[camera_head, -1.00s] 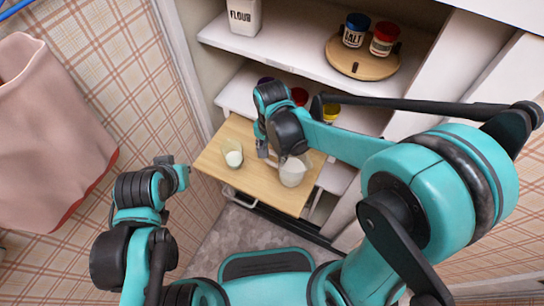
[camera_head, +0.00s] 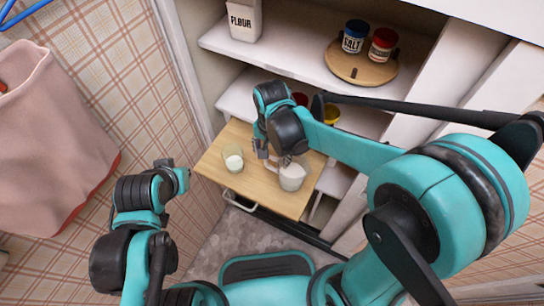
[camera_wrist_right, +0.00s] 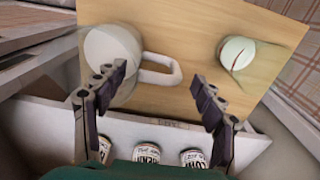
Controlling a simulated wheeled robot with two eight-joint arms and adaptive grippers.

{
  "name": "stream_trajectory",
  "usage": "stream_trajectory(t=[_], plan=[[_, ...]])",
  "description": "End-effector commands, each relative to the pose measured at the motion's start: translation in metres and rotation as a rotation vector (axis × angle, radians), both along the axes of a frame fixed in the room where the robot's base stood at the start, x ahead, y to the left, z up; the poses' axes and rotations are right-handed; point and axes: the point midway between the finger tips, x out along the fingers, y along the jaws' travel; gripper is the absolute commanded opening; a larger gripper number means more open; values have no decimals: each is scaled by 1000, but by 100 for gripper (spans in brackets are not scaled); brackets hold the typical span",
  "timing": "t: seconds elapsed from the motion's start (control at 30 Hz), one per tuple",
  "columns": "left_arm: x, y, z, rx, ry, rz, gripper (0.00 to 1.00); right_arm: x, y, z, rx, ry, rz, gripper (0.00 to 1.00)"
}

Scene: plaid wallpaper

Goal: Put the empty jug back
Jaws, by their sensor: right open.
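The jug (camera_head: 292,179), whitish with a handle, stands upright at the right side of a wooden pull-out board. In the right wrist view the jug (camera_wrist_right: 112,48) is at upper left, its handle pointing right. My right gripper (camera_head: 274,159) is open beside the jug. In its wrist view the open fingers (camera_wrist_right: 158,84) lie either side of the handle's image, the left finger overlapping the jug body; contact cannot be told. What is inside the jug is unclear. My left gripper (camera_head: 174,172) is left of the board, away from the jug; its jaws are unclear.
A glass with white contents (camera_head: 233,159) stands left on the wooden board (camera_head: 222,180). Shelves (camera_head: 290,62) behind hold a flour container (camera_head: 243,20) and a round wooden tray (camera_head: 350,75) with two jars. Several jars line the lower shelf. A pink bag (camera_head: 55,150) hangs left.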

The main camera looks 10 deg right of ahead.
Motion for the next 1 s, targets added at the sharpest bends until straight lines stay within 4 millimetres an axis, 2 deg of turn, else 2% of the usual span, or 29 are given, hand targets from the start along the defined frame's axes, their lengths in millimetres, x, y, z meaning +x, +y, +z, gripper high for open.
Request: stream_trajectory(t=[0.03, 0.1, 0.3, 0.5, 0.67, 0.77, 1.0], plan=[[0, 0, 9, 0, 0, 0, 0, -1, 0, 16, 0, 0, 0, 70], [0, 0, 16, 0, 0, 0, 0, 0, 0, 33, 0, 0, 0, 70], [0, 0, 31, 0, 0, 0, 0, 0, 0, 74, 0, 0, 0, 70], [0, 0, 38, 0, 0, 0, 0, 0, 1, 96, 0, 0, 0, 70], [0, 0, 38, 0, 0, 0, 0, -1, -1, 100, 2, -6, 4, 70], [0, 0, 38, 0, 0, 0, 0, -6, -11, 105, 12, -43, 38, 70], [0, 0, 38, 0, 0, 0, 0, -38, -68, 123, 8, -296, 272, 70]])
